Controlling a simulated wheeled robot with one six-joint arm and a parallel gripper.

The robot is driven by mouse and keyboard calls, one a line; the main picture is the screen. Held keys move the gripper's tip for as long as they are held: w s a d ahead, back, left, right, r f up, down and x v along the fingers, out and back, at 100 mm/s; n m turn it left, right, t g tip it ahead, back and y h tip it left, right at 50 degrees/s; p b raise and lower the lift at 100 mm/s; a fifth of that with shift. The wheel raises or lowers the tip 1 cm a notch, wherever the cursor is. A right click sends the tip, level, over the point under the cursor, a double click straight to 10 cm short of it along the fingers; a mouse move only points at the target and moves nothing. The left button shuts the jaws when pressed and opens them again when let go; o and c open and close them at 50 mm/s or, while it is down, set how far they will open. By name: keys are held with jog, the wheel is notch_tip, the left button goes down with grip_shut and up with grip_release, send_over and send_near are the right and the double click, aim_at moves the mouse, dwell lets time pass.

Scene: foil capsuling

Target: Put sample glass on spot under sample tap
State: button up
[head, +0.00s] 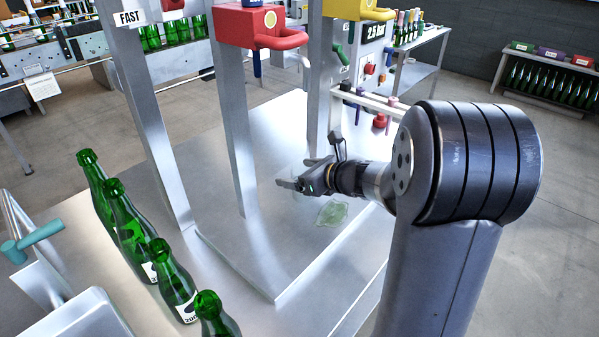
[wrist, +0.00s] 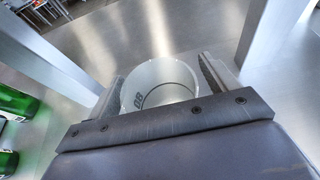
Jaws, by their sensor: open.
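The sample glass (wrist: 160,82) is a clear cup with dark marks on its wall. In the wrist view it stands between the two fingers of my gripper (wrist: 163,84), which are open around it. Whether either finger touches the glass cannot be told. In the head view my gripper (head: 288,184) is low over the steel table, and the glass is not clearly seen there. A pale green patch (head: 332,213) lies on the table just to the right of and nearer than the gripper. Which tap is the sample tap cannot be told.
Steel posts (head: 232,110) rise from the steel table (head: 262,262) left of and behind my gripper. A red block with a handle (head: 262,28) hangs above. Several green bottles (head: 130,225) stand in a row at the left. Bare table lies in front of the gripper.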

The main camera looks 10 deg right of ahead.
jog(key=shift+r, duration=0.15)
jog(key=shift+s+d+r, duration=0.15)
jog(key=shift+r, duration=0.05)
jog(key=v, duration=1.1)
jog(key=shift+s, duration=0.25)
